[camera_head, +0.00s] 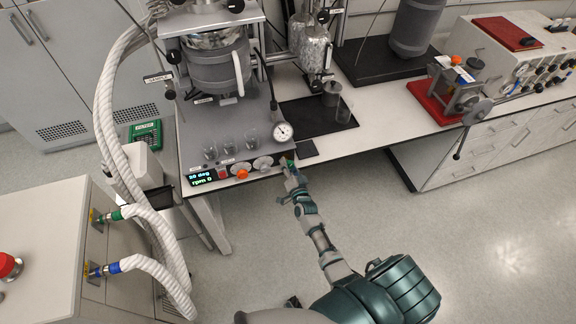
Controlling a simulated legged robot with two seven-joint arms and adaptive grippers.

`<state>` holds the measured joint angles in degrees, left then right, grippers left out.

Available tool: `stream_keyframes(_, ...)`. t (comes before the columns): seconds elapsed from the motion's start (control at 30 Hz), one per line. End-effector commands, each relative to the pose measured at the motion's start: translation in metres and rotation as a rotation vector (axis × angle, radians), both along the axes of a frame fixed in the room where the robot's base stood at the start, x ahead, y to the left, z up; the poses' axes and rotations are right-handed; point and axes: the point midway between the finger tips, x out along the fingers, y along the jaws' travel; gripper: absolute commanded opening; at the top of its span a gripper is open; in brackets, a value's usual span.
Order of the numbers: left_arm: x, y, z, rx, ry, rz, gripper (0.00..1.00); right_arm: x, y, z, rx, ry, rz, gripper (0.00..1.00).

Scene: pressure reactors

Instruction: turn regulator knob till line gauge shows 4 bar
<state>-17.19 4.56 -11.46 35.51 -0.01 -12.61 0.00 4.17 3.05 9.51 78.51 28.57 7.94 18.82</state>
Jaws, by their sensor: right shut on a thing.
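A round white line gauge (283,131) stands at the right front of the grey reactor base; its needle is too small to read. My right gripper (290,168) is at the right end of the base's front panel, below the gauge. It is shut on the regulator knob, which is mostly hidden by the fingers; a bit of green shows there. My left gripper is not in view.
The front panel has a lit display (202,178), an orange knob (242,174) and a grey knob (263,163). Small glass beakers (250,135) stand on the base. A black mat (318,117) lies to the right. The floor in front is clear.

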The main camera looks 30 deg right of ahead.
Motion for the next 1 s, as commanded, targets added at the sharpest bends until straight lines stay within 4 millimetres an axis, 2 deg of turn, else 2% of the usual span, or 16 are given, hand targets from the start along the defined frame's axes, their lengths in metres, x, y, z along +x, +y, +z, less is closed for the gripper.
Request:
stream_keyframes(0.07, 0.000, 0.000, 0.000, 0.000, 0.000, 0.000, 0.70, -0.001, -0.001, 0.000, -0.001, 0.001, -0.002, 0.10)
stream_keyframes(0.1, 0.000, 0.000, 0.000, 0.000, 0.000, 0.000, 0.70, -0.001, -0.001, 0.000, -0.001, 0.001, -0.002, 0.52)
stream_keyframes(0.17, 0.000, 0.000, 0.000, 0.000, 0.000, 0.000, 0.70, -0.001, -0.001, 0.000, -0.001, 0.001, -0.002, 0.67)
stream_keyframes(0.2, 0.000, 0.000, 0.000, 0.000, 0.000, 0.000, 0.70, 0.000, -0.001, 0.000, -0.001, 0.001, -0.002, 0.70)
stream_keyframes(0.57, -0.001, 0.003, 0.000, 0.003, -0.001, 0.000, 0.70, -0.005, 0.001, -0.001, 0.000, 0.002, -0.001, 0.70)
stream_keyframes(0.67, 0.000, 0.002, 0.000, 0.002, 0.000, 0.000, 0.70, -0.019, 0.004, -0.002, 0.001, 0.003, 0.000, 0.70)
stream_keyframes(1.0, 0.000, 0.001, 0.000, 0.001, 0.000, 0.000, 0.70, -0.090, 0.020, -0.002, 0.000, 0.004, -0.002, 0.70)
